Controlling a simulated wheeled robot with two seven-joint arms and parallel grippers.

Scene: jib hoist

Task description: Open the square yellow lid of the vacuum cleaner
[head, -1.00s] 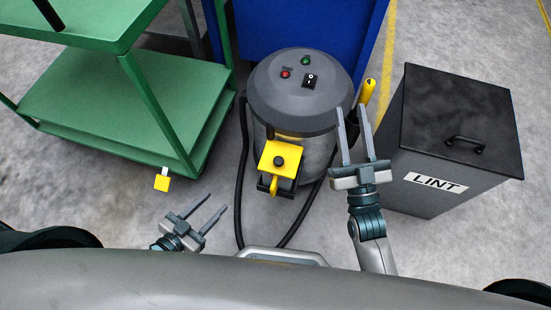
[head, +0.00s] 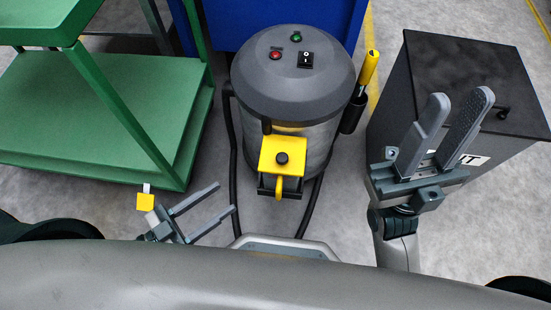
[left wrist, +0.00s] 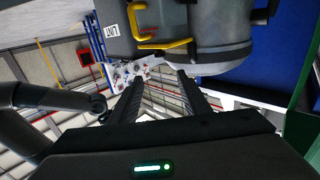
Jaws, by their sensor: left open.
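The vacuum cleaner (head: 293,85) is a grey drum with a dark domed top, in the middle of the head view. Its square yellow lid (head: 270,157) is on the near side, with a black knob (head: 283,158) on it and a yellow latch handle (head: 279,187) below; the lid looks shut. My left gripper (head: 226,198) is open and empty, left of the lid and apart from it. In the left wrist view its fingers (left wrist: 157,88) point toward the drum (left wrist: 215,35) and yellow bars (left wrist: 165,44). My right gripper (head: 459,98) is open and empty, raised in front of the lint bin.
The dark lint bin (head: 462,60) stands at right. A green cart (head: 95,105) is at left and a blue box (head: 235,20) behind. Black hoses (head: 232,165) run down beside the drum. A yellow-handled tool (head: 368,68) stands at its right side. A small yellow tag (head: 146,202) is near my left gripper.

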